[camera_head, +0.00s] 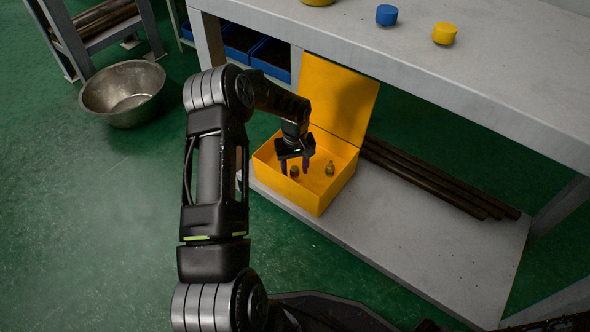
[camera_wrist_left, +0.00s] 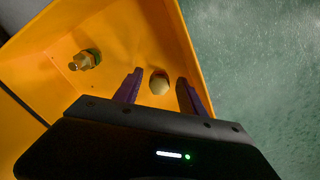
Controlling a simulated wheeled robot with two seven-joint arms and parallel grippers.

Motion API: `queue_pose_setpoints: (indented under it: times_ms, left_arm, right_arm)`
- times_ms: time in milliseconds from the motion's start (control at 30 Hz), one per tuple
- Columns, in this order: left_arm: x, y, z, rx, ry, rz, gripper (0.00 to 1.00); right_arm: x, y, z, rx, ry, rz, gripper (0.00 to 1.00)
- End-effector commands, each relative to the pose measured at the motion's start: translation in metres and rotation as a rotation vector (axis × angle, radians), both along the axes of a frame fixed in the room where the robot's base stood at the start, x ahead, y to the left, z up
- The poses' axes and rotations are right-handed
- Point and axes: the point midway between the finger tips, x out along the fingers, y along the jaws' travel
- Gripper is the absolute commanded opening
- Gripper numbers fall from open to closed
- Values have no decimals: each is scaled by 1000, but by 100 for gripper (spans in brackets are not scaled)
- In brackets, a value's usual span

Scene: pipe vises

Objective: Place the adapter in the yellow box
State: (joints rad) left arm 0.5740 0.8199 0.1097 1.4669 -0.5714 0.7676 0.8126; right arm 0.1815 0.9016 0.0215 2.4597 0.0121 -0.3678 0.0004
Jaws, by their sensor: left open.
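The yellow box (camera_head: 318,198) stands with its lid (camera_head: 340,98) open on the low grey shelf under the workbench. Two small brass-coloured fittings lie inside, apart from each other. One fitting (camera_head: 294,172) is near the left side; it shows as a round pale end (camera_wrist_left: 159,83) in the wrist view. The other fitting (camera_head: 330,168) is farther right, with a greenish band (camera_wrist_left: 86,60). I cannot tell which one is the adapter. My left gripper (camera_head: 295,167) is open and reaches into the box, its fingers on either side of the round-ended fitting. My right gripper is not in view.
Several dark pipes (camera_head: 440,180) lie on the shelf right of the box. A metal bowl (camera_head: 122,92) sits on the green floor at left. Blue bins (camera_head: 271,58) stand behind. A blue cap (camera_head: 386,15) and a yellow cap (camera_head: 444,33) are on the workbench (camera_head: 490,75).

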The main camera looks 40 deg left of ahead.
Motion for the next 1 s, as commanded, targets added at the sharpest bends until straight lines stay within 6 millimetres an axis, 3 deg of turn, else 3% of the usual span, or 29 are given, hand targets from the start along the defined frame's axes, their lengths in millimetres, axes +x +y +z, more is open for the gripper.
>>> queue_pose_setpoints:
  times_ms: [100, 333, 1000]
  left_arm:
    - [1, 0, 26, 3, -3, -1, 48]
    - [1, 0, 59, 1, -2, 0, 48]
    - [1, 0, 64, 0, -1, 0, 48]
  right_arm:
    - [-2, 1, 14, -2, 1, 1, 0]
    - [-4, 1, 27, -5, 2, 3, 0]
    - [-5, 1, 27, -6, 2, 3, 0]
